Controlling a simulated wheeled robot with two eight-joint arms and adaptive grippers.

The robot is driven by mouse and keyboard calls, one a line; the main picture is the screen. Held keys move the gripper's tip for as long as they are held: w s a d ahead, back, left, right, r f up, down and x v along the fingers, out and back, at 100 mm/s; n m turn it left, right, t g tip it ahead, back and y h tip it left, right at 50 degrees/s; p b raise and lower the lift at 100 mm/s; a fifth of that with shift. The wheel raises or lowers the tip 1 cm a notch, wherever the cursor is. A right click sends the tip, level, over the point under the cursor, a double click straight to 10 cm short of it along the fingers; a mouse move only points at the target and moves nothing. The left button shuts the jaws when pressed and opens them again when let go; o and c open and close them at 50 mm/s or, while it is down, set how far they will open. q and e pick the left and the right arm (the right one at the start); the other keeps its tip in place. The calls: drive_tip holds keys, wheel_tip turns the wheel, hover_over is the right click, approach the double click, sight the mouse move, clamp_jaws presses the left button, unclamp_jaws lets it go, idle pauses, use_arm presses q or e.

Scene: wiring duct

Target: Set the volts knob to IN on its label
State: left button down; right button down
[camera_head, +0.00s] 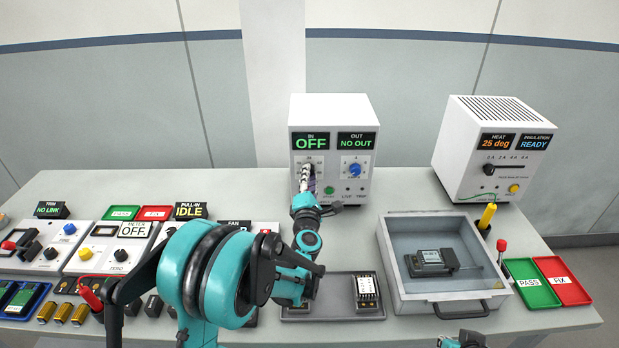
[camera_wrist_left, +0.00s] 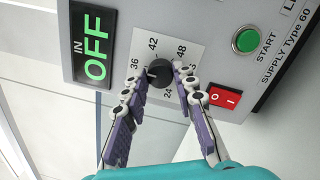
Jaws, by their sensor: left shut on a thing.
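The white supply box (camera_head: 362,190) stands at the back middle of the table, with an IN display (camera_head: 311,143) reading OFF and an OUT display (camera_head: 357,142) reading NO OUT. The dark volts knob (camera_wrist_left: 159,72) sits on a white dial label (camera_wrist_left: 190,50) with 36, 42, 48 and 24 readable around it. My left gripper (camera_wrist_left: 161,80) is shut on the knob, one fingertip on each side. In the head view, my left gripper (camera_head: 306,175) covers the knob. The exact pointer direction is hard to tell. Part of my right arm (camera_head: 462,340) shows at the bottom edge; its fingers cannot be made out.
A green START button (camera_wrist_left: 247,40) and a red switch (camera_wrist_left: 223,97) lie close to the knob. A blue knob (camera_head: 355,169) is right of my left gripper. A heat box (camera_head: 475,150) and a grey tray (camera_head: 395,285) are to the right; several test units stand left.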

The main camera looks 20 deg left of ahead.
use_arm(q)
drive_tip(key=c, duration=1.2)
unclamp_jaws()
drive_tip(key=v, duration=1.2)
drive_tip(key=shift+d, duration=0.1)
